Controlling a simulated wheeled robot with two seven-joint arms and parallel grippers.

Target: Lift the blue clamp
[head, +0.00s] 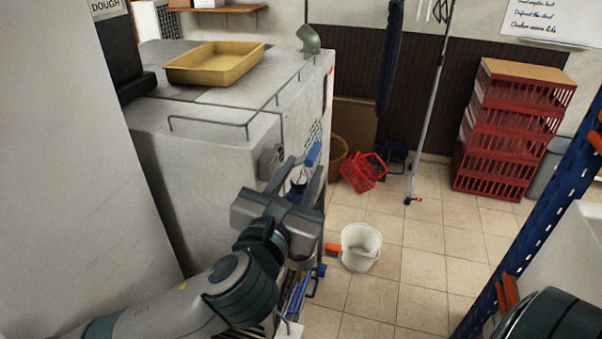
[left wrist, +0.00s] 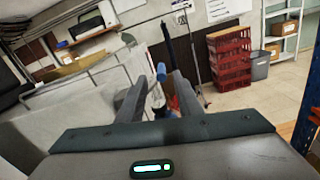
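A blue handle-like piece (head: 312,153), which looks like part of the blue clamp, shows just past the fingers of my left gripper (head: 296,175) beside the machine's right side. A small dark rounded part sits below it between the fingers; how the two join is unclear. In the left wrist view the blue piece (left wrist: 161,72) shows between the finger ends, with gaps on both sides. My left gripper (left wrist: 157,90) is open there, its fingers apart. The lower part of the clamp is hidden or too small to tell. My right gripper is out of view.
The grey machine (head: 215,125) with a yellow tray (head: 215,63) on top stands close left of the gripper. A white bucket (head: 360,247), a red basket (head: 363,172) and stacked red crates (head: 510,130) stand on the tiled floor. A blue upright (head: 545,205) rises at right.

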